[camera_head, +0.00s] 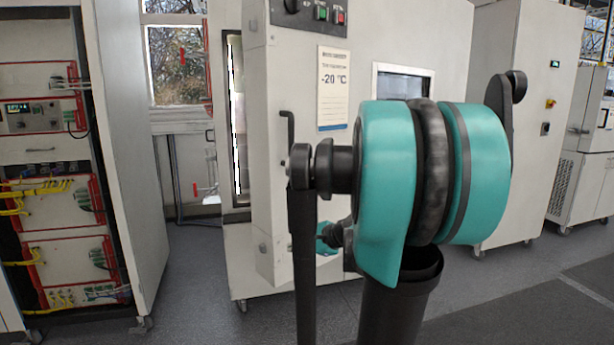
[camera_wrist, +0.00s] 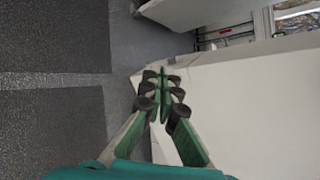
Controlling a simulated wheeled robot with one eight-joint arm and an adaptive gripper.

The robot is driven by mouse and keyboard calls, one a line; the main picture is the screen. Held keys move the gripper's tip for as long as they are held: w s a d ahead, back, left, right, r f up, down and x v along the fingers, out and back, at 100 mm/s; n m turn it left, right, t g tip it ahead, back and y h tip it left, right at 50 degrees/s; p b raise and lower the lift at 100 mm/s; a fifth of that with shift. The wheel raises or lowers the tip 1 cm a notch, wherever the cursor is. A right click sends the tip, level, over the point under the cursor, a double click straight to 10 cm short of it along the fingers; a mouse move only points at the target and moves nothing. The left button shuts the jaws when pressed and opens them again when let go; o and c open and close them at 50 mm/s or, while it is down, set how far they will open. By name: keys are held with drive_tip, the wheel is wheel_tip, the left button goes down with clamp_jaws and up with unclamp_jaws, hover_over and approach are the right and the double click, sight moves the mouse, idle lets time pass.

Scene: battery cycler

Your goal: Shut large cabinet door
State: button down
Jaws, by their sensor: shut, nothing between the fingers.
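The large cabinet (camera_head: 229,240) stands in the middle of the head view. Its thick off-white door (camera_head: 268,150) carries a "-20 °C" label and a dark handle (camera_head: 289,128). The door seems ajar: a dark-edged opening (camera_head: 232,110) shows behind its left edge. My teal and black arm hides much of the door front. In the wrist view my gripper (camera_wrist: 164,78) is shut and empty, with its fingertips over the edge of a pale panel (camera_wrist: 250,110), which is probably the door. I cannot tell whether they touch it.
An open equipment rack (camera_head: 50,155) with red-framed modules and yellow cables stands at the left, its pale side panel (camera_head: 125,130) near the door. Another tall cabinet (camera_head: 520,150) stands at the right. Grey floor (camera_head: 195,270) is clear between rack and cabinet.

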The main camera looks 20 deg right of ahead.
drive_tip(key=w+d+r+m+t, duration=0.3)
drive_tip(key=w+d+r+m, duration=0.3)
drive_tip(key=d+r+m, duration=0.15)
drive_tip(key=m+t, duration=0.4)
drive_tip(key=m, duration=0.2)
approach(300, 173)
drive_tip(key=shift+n, duration=0.25)
drive_tip(key=x, duration=0.7)
drive_tip(key=shift+d, duration=0.1)
